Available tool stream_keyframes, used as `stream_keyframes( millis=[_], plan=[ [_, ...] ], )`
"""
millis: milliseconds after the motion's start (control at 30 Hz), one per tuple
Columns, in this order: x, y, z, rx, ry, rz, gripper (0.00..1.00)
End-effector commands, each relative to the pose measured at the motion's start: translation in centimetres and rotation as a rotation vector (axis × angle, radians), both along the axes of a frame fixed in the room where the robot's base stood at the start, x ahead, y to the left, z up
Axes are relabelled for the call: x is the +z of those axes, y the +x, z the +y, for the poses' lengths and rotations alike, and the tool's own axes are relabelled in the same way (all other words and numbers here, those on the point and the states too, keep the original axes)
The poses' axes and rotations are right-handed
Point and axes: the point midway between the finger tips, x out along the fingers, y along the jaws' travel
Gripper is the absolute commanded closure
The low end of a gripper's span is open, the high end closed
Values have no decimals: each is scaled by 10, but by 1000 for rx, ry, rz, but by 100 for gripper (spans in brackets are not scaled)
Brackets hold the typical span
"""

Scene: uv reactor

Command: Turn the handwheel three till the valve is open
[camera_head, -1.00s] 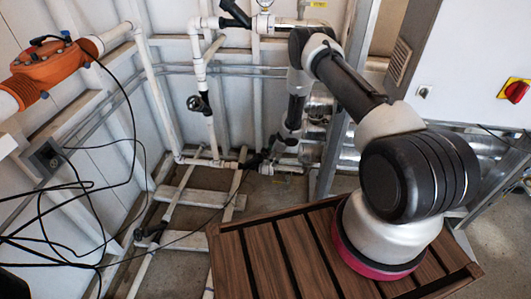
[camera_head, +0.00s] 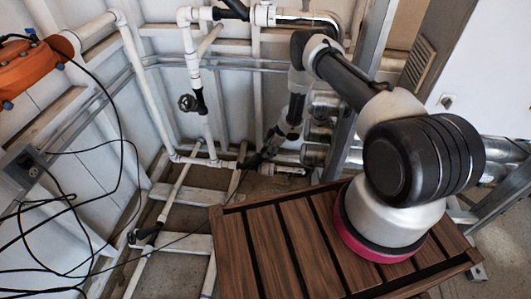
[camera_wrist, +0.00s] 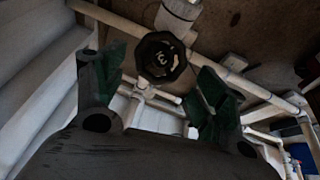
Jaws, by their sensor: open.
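The handwheel marked 3 (camera_wrist: 162,57) is a dark, many-sided knob in the upper middle of the wrist view, with its numeral seen tilted. My gripper (camera_wrist: 160,85) is open, with one finger on each side below the wheel in that view. The wheel appears beyond the fingertips and between them; I see no clear contact. In the head view my gripper (camera_head: 258,158) reaches down near the low pipes by the wall, small and dark. I cannot make out wheel three there.
Another dark handwheel (camera_head: 187,103) sits on an upright white pipe, left of my arm. An orange unit (camera_head: 22,70) and loose black cables (camera_head: 70,215) are at the left. White pipes (camera_head: 170,195) run low over the floor.

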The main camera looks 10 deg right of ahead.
Motion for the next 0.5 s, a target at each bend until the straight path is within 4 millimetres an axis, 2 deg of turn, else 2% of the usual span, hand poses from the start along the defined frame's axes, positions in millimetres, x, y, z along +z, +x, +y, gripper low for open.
stream_keyframes(
  millis=[33,200,500],
  plan=[
    [-10,1,3,2,0,0,28],
    [-33,7,12,1,0,0,28],
    [-46,10,17,0,0,0,28]
  ],
)
